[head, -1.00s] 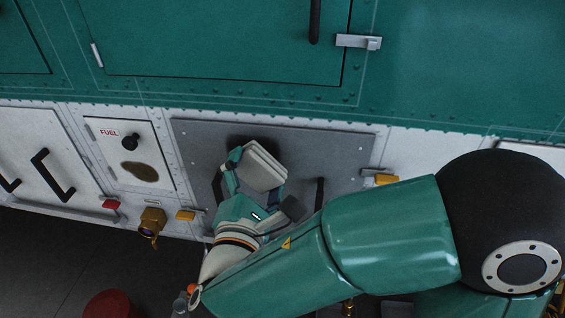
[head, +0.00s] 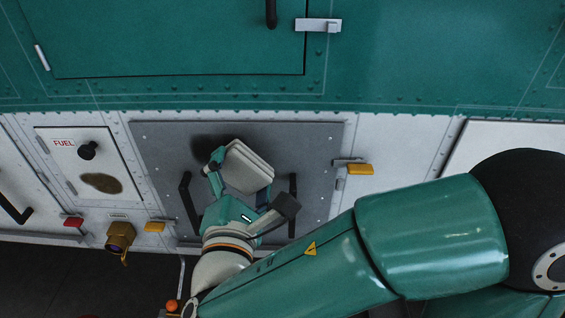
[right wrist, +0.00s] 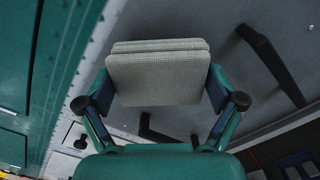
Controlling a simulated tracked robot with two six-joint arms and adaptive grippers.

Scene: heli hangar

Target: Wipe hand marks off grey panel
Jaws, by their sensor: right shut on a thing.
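The grey panel (head: 318,150) is set in the white lower band of the helicopter's side and has two black handles. A dark smudge (head: 206,148) shows on its upper left part. My right gripper (head: 238,182) is in front of the panel, shut on a folded pale cloth pad (head: 247,168). In the right wrist view the pad (right wrist: 158,76) sits between both fingers, with the grey panel (right wrist: 225,75) behind it. The pad covers the right part of the smudge in the head view. I cannot tell whether it touches the panel. My left gripper is not in view.
Left of the panel is a white fuel hatch (head: 72,142) with a black knob and a brown stain (head: 102,183). A brass fitting (head: 120,236), red tag (head: 73,221) and yellow tags (head: 154,227) stick out below. Another yellow tag (head: 360,169) is right of the panel.

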